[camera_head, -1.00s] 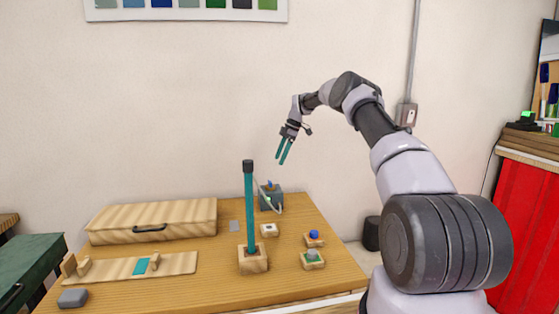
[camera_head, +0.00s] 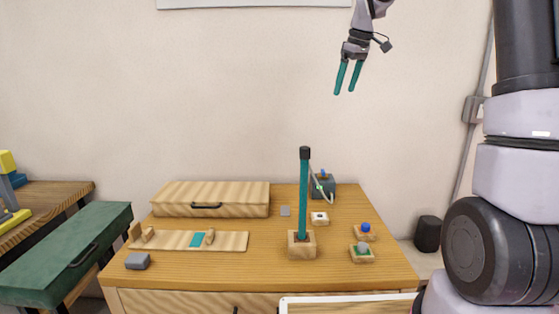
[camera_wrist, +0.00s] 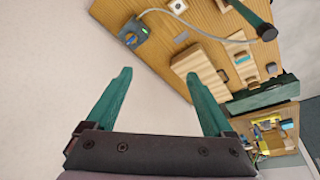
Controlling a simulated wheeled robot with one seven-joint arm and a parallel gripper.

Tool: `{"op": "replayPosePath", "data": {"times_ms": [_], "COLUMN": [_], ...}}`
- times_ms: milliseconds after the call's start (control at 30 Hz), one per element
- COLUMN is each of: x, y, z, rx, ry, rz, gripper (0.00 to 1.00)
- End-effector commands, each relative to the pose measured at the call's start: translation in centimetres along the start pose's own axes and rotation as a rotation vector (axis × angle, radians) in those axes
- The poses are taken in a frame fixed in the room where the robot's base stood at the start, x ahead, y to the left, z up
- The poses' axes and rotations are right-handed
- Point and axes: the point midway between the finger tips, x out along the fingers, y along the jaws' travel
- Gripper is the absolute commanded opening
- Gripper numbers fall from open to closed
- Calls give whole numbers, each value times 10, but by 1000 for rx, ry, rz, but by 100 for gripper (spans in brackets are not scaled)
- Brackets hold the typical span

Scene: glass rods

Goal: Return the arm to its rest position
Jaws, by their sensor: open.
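My gripper (camera_head: 348,78) is raised high in front of the wall, well above the table, with its two teal fingers pointing down. In the wrist view my gripper (camera_wrist: 158,90) has its fingers spread wide, with nothing between them. The arm rises at the right side of the head view, and its upper part runs out of the top of the picture. A teal rod (camera_head: 304,195) with a dark cap stands upright in a wooden block (camera_head: 302,246) on the table, apart from the gripper.
The wooden table (camera_head: 270,268) carries a wooden case (camera_head: 230,198), a wooden rack (camera_head: 190,240), a grey block (camera_head: 137,261), a small device with a cable (camera_head: 323,186), and blue (camera_head: 365,228) and grey (camera_head: 362,247) buttons. A green case (camera_head: 70,255) stands left. Air around the gripper is clear.

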Motion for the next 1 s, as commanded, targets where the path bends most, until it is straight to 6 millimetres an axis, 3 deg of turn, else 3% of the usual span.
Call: {"op": "replayPosePath", "data": {"times_ms": [33,200,400,600,700,833,1000], "x": [-18,-58,-85,-88,-84,-78,-75], "y": [-14,-57,-107,-153,-169,-181,-185], "z": [14,66,134,200,224,242,247], "rx": [59,297,592,876,983,1068,1100], "ry": [12,69,168,282,327,361,372], "rz": [25,83,116,101,82,62,53], "gripper": [86,86,86,86,86,86,86]}}
